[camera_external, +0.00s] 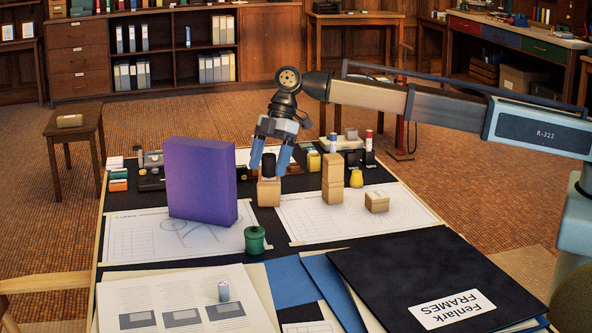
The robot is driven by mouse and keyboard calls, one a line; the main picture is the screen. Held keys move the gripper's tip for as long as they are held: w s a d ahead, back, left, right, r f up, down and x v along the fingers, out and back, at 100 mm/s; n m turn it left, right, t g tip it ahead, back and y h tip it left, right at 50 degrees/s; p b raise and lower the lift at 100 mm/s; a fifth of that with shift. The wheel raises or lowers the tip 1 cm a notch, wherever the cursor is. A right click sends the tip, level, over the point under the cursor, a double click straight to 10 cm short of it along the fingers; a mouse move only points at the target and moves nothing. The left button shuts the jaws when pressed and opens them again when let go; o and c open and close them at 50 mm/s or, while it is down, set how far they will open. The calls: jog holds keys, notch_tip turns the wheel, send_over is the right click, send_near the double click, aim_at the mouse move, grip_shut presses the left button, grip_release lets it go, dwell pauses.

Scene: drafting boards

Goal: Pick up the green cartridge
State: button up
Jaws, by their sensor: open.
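A small green cartridge (255,240), a round canister with a knobbed top, stands upright on the drafting table near the front right corner of a purple box. My gripper (269,169) is open, its two blue fingers pointing down, above and behind the green cartridge and well apart from it. A dark cylinder (269,161) on a wooden block (268,193) shows between the fingers. I cannot tell whether it is truly between them or behind them.
The tall purple box (201,182) stands left of my gripper. A black folder (420,270) lies at front right.

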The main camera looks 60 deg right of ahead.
aim_at(255, 229)
jog(key=s+a+n+g, duration=0.1)
jog(key=s+a+n, duration=0.25)
jog(key=a, duration=0.45)
jog(key=shift+h, duration=0.4)
jog(key=x, duration=0.9)
jog(key=shift+s+d, duration=0.1)
jog(key=shift+s, duration=0.15)
jog(key=shift+w+x, duration=0.15)
jog(key=shift+x, duration=1.15)
jog(key=shift+w+x, duration=0.1)
jog(key=shift+x, duration=1.2)
jog(key=shift+c, duration=0.2)
jog(key=c, duration=1.1)
